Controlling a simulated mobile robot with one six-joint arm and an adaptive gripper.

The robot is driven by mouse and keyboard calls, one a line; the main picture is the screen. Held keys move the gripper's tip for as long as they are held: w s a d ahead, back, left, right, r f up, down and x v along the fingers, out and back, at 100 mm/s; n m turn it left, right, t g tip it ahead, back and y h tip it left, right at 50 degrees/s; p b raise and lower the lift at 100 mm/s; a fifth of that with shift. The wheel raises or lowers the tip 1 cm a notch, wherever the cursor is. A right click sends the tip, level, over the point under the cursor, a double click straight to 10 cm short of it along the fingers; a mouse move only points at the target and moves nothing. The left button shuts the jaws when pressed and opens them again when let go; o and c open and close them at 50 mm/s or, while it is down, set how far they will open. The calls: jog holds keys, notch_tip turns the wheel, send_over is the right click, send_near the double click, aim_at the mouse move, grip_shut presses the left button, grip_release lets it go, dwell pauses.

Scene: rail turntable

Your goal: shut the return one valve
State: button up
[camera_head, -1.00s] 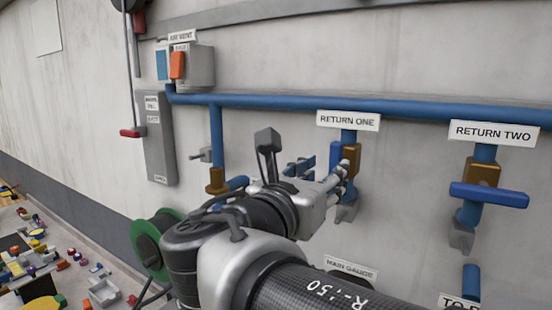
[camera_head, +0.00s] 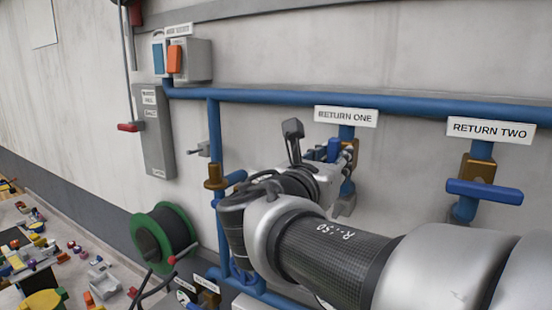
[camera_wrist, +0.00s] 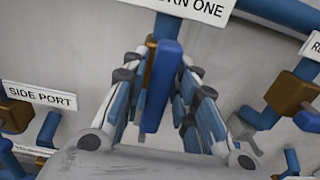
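The RETURN ONE valve has a blue handle (camera_head: 334,150), standing along its vertical pipe under the RETURN ONE label (camera_head: 346,117). In the wrist view the handle (camera_wrist: 163,86) is upright in the middle, between the two fingers of my gripper (camera_wrist: 164,92). The fingers stand apart, one on each side of the handle; I see no clear contact. In the head view my gripper (camera_head: 346,166) is at the valve and covers part of it. The valve body is mostly hidden behind the handle and fingers.
The RETURN TWO valve (camera_head: 484,192) is to the right, its blue handle lying across the pipe. A blue pipe (camera_head: 250,98) runs along the wall above. A green hose reel (camera_head: 164,238) is at lower left. A SIDE PORT label (camera_wrist: 40,96) is left in the wrist view.

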grip_shut()
jog(key=shift+b, duration=0.45)
jog(key=m+b, duration=0.3)
jog(key=shift+s+d+f+b, duration=0.15)
jog(key=shift+f+b, duration=0.05)
jog(key=shift+b, duration=0.1)
jog(key=m+b, duration=0.4)
jog(key=b, duration=0.1)
jog(key=shift+d+f+m+b, duration=0.15)
jog(key=shift+m+b, duration=0.15)
jog(key=shift+b, duration=0.05)
jog(key=m+b, duration=0.2)
jog(key=b, duration=0.1)
jog(key=m+b, duration=0.3)
jog(key=shift+s+d+f, duration=0.1)
jog(key=shift+s+f, duration=0.05)
jog(key=m+b, duration=0.4)
jog(key=m, duration=0.1)
jog(key=shift+m, duration=0.3)
